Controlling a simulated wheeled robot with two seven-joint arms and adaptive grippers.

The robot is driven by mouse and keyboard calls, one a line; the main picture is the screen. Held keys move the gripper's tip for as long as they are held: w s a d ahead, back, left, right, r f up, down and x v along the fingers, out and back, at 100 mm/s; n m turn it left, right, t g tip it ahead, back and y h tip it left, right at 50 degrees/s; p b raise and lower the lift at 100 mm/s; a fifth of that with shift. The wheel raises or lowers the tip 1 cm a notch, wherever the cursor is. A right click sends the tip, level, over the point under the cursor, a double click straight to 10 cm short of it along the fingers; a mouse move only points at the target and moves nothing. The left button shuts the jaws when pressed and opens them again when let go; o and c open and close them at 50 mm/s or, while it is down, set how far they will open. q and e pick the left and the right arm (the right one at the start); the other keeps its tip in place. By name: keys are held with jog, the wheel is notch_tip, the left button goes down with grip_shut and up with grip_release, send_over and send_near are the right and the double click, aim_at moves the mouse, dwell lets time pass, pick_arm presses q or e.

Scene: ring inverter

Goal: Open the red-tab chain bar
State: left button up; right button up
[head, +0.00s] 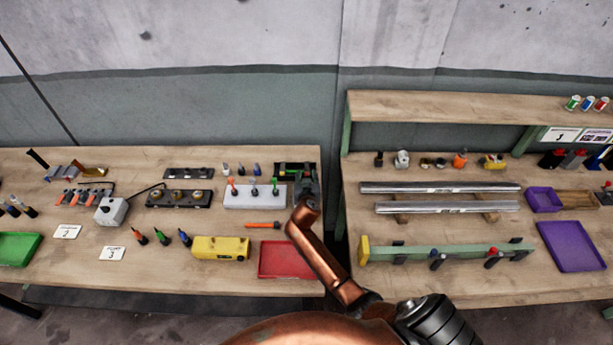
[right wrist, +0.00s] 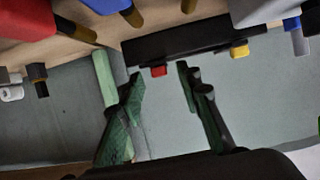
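A black bar (right wrist: 195,36) with a red tab (right wrist: 158,71) and a yellow tab (right wrist: 239,50) shows in the right wrist view. My right gripper (right wrist: 160,75) is open there. Its two green-black fingers stand apart, with the red tab in line with the gap between the tips. I cannot tell whether a finger touches the tab. In the head view my right gripper (head: 308,183) is at the right end of the left bench, beside a black piece (head: 288,165) that it partly hides. My left gripper is not in view.
A white block (head: 254,202) with coloured pegs stands just left of the gripper. A red tray (head: 288,260) and a yellow block (head: 220,248) lie nearer the front. In the right wrist view, blue and red handled pieces crowd the top edge. A gap separates the two benches.

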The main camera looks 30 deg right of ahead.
jog(key=shift+w, duration=0.1)
jog(key=shift+c, duration=0.5)
grip_shut()
